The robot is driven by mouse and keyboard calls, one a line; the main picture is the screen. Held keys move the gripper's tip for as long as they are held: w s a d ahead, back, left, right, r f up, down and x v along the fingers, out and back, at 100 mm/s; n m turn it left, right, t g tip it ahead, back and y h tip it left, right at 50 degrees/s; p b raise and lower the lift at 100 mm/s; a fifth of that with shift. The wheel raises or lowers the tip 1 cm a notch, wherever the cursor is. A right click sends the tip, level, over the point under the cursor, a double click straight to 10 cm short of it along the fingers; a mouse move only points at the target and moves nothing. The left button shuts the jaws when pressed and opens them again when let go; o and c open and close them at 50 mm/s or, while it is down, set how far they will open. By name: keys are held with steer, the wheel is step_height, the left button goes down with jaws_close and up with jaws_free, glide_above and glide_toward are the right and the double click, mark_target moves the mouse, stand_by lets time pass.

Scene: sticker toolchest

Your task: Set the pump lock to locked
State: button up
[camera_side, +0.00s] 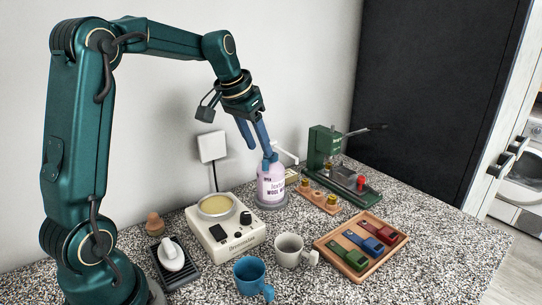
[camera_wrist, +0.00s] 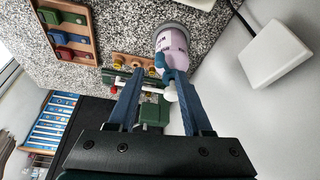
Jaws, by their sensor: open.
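A lilac pump bottle (camera_side: 271,186) with a printed label stands upright on a grey round base in the side view. It also shows in the wrist view (camera_wrist: 173,42). Its white spout (camera_side: 287,153) points right, and a blue collar (camera_wrist: 163,62) shows at its neck in the wrist view. My gripper (camera_side: 260,150) is open, pointing down at the bottle's top from above. In the wrist view its two blue fingers (camera_wrist: 159,73) lie either side of the pump head, apart from each other. I cannot tell whether they touch it. The lock setting is too small to read.
A cream scale (camera_side: 232,232) stands left of the bottle, with a white mug (camera_side: 288,250) and blue mug (camera_side: 250,274) in front. A small wooden rack (camera_side: 317,199) and green machine (camera_side: 322,148) stand close right. A wooden tray (camera_side: 329,250) of coloured blocks is front right.

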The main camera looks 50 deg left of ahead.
mark_target(265, 161)
steer(key=shift+x, duration=2.3)
jaws_close()
